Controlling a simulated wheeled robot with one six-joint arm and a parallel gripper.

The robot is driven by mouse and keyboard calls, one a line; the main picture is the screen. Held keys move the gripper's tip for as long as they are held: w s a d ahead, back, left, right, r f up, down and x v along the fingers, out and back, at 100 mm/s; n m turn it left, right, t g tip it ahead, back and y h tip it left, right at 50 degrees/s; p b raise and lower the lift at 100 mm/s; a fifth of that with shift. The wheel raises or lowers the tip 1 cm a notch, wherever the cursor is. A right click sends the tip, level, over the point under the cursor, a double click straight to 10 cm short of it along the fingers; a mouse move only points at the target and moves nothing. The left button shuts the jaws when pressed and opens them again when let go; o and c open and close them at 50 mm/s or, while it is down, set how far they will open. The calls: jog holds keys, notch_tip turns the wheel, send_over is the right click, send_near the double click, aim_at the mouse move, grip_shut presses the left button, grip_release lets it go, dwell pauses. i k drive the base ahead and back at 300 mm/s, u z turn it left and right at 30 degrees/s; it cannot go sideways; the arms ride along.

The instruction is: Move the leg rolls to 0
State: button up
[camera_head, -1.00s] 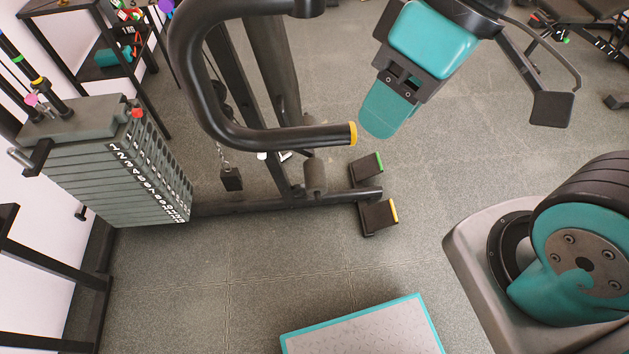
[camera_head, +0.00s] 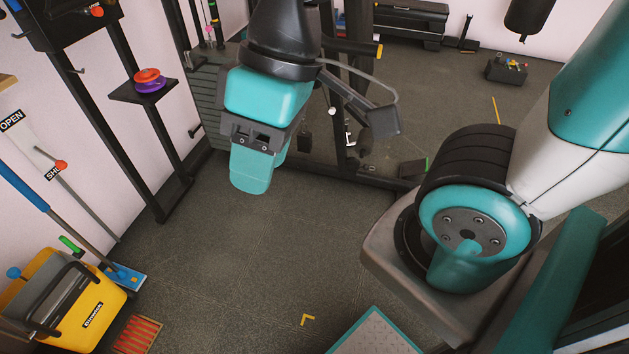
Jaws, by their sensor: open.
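My gripper (camera_head: 263,172) hangs at the upper middle, teal with a dark bracket, fingers pointing down. It is open and empty, above bare floor. The weight machine (camera_head: 357,62) stands behind my wrist. Its weight stack (camera_head: 206,98) shows only in part, left of my wrist, and its number labels are hidden.
At left stand a dark rack with a small shelf (camera_head: 143,91) and a yellow mop bucket (camera_head: 66,300). A teal-edged platform (camera_head: 375,333) lies at the bottom. A black bench (camera_head: 410,22) is at the back. The middle floor (camera_head: 245,255) is clear.

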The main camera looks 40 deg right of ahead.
aim_at(364, 144)
jog(key=u, duration=0.75)
jog(key=i, duration=1.15)
jog(key=z, duration=0.85)
jog(key=i, duration=0.65)
jog(key=z, duration=1.1)
jog(key=i, duration=0.35)
jog(key=z, duration=0.3)
